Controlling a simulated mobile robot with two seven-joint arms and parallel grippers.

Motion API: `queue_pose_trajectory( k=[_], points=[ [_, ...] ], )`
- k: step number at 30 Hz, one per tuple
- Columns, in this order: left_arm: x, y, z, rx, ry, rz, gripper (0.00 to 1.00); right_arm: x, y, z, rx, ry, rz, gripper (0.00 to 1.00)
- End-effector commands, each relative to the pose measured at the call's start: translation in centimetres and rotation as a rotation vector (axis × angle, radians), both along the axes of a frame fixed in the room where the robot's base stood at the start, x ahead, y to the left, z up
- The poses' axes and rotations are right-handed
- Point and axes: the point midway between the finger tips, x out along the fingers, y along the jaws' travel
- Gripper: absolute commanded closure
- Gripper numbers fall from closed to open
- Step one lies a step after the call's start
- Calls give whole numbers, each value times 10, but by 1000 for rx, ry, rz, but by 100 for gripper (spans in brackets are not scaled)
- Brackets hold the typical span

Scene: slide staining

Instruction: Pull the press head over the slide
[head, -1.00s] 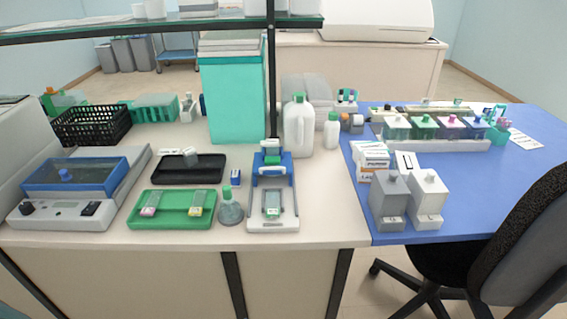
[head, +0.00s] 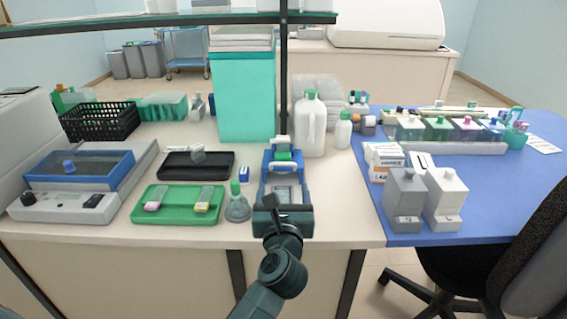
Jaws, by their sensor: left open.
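The slide press (head: 284,157) stands at the front middle of the counter, with a blue and white head and a green part on top. The head is at the back of the press. My left gripper (head: 283,204) is open over the front part of the press, in front of the head. It hides most of the white base and the slide there; I cannot tell whether it touches the press. My right gripper is not in view.
A flask with a green cap (head: 237,205) stands close to the left of the press. A green tray (head: 176,217) with slides lies beyond it. Grey containers (head: 404,203) stand on the blue table to the right. A white jug (head: 310,125) stands behind.

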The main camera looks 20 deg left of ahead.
Motion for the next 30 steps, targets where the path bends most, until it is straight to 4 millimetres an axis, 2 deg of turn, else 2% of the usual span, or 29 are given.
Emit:
queue_pose_trajectory(
  k=[5, 15, 19, 24, 30],
  points=[
    [17, 4, 0, -9, 3, 0, 29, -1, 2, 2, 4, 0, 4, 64],
    [84, 24, 1, -5, 2, 1, 29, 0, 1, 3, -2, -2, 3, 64],
    [105, 31, 1, -5, 2, 1, 29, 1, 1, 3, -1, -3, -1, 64],
    [121, 35, 0, -6, 2, 0, 29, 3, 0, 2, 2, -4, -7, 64],
    [126, 36, -1, -7, 3, 0, 29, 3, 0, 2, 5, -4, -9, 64]
  ],
)
